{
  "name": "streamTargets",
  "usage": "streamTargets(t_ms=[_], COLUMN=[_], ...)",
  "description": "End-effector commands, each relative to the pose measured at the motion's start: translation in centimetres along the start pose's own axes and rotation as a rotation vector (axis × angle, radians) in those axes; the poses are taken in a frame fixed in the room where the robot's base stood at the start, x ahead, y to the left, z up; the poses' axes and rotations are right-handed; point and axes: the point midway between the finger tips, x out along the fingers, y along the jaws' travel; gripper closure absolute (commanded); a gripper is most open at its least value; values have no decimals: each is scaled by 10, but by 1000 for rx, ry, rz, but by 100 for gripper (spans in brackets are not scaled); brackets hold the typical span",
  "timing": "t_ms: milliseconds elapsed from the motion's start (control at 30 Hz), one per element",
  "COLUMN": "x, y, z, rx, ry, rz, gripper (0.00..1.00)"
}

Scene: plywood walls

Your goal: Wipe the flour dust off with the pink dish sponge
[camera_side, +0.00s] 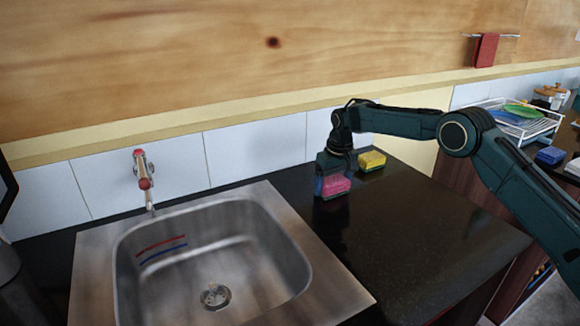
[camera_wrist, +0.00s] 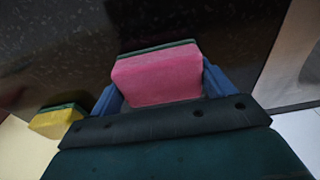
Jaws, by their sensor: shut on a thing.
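The pink dish sponge (camera_side: 336,185) is between the fingers of my gripper (camera_side: 331,180), low over the dark counter (camera_side: 420,215) just right of the sink. Whether it touches the counter is unclear. In the wrist view the pink sponge (camera_wrist: 157,78) has a dark green layer on its far side, and the blue fingers of my gripper (camera_wrist: 160,90) press on its left and right sides. I cannot make out flour dust clearly; the counter shows only faint specks and reflections.
A yellow sponge (camera_side: 371,160) lies on the counter just behind and right of my gripper, also seen in the wrist view (camera_wrist: 56,121). A steel sink (camera_side: 340,285) with a tap (camera_side: 147,180) is at left. A dish rack (camera_side: 520,122) stands far right. The front counter is clear.

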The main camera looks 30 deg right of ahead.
Motion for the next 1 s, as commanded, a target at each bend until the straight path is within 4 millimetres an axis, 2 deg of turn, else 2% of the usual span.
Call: streamTargets(t_ms=[700,1000], x=[1,1], y=[66,38], z=[1,1], rx=[4,-2], ry=[-3,-2], rz=[0,0], gripper=[44,44])
